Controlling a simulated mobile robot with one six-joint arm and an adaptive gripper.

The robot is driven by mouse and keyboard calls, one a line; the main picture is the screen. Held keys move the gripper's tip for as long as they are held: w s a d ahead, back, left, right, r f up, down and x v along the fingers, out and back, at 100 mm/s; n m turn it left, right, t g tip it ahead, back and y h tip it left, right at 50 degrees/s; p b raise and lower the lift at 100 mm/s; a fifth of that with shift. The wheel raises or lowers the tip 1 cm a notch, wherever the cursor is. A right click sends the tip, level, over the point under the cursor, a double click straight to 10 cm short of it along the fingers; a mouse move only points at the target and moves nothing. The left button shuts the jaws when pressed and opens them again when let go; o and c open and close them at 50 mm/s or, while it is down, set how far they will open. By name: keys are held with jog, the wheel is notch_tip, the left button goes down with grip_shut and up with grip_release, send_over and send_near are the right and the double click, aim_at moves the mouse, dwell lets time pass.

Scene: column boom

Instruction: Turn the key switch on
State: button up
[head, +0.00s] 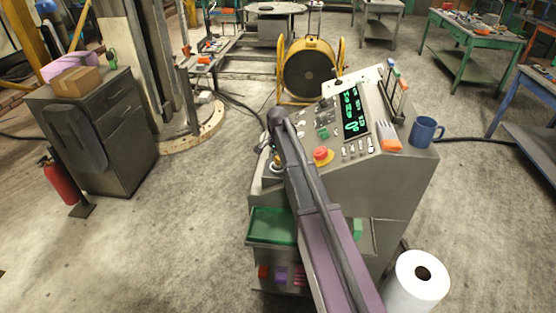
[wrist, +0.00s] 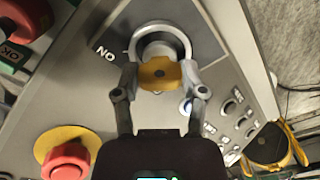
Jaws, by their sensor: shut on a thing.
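The key switch (wrist: 160,45) is in the wrist view at the top middle, a round dark lock in a pale ring on the grey panel. A yellow key head (wrist: 160,75) sticks out of it. My gripper (wrist: 160,85) has its two fingers closed on the sides of the key head. In the head view my arm reaches over the control console (head: 395,185) and hides the key and most of my gripper (head: 277,165).
A red emergency button (head: 321,155) on a yellow base sits close to my arm; it also shows in the wrist view (wrist: 67,160). A lit green display (head: 352,110), small switches and a blue mug (head: 424,131) are on the console. A paper roll (head: 418,280) stands at the lower right.

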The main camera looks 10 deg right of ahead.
jog(key=shift+s, duration=0.15)
dwell(0.3)
jog(key=o, duration=1.1)
jog(key=shift+d, duration=0.1)
jog(key=shift+o, duration=0.2)
